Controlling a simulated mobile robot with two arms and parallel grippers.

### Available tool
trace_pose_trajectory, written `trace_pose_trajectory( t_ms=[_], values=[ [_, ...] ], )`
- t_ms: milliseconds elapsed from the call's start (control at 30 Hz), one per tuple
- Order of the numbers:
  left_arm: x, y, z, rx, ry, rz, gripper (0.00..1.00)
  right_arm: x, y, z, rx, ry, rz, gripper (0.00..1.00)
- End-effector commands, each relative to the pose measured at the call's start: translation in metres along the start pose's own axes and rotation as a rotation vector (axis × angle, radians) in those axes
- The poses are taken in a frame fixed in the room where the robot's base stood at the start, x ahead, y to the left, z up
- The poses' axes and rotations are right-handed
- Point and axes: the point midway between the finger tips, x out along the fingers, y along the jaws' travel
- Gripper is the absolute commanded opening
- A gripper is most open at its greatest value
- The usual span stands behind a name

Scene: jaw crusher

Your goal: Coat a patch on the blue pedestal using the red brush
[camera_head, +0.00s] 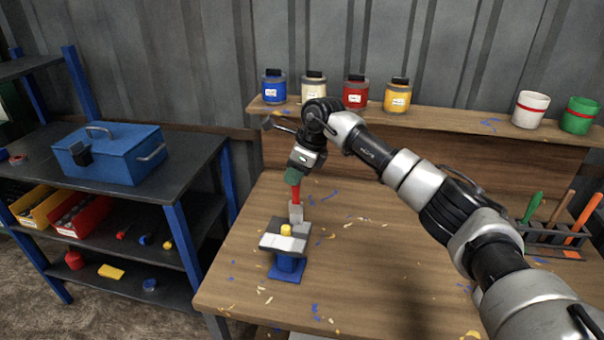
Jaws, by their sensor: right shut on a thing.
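My right gripper (294,176) points down over the left part of the workbench and is shut on the red brush (296,194). The brush hangs nearly upright, with its pale grey head low. The blue pedestal (287,264) stands on the bench below. It has a flat grey and whitish top with a small yellow piece (286,230) on it. The brush head is at the pedestal's back right edge; I cannot tell whether it touches. My left gripper is out of view.
The wooden workbench (375,265) has scattered blue and yellow flecks. A rear shelf holds several paint jars (355,92) and white and green cups (531,110). A tool rack (556,240) stands right. A blue toolbox (110,153) sits on the left shelving.

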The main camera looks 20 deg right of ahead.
Motion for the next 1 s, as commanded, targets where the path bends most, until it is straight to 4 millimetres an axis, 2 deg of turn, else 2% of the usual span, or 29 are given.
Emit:
trace_pose_trajectory(
  t_ms=[400,733,1000],
  values=[
    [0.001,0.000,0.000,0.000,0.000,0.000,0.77,0.011,-0.002,0.025,-0.001,-0.001,-0.002,0.00],
    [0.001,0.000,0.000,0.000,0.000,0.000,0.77,0.016,-0.002,0.035,0.000,0.000,-0.001,0.00],
    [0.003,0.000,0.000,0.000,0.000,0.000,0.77,0.024,-0.003,0.054,0.001,0.000,-0.001,0.00]
  ],
)
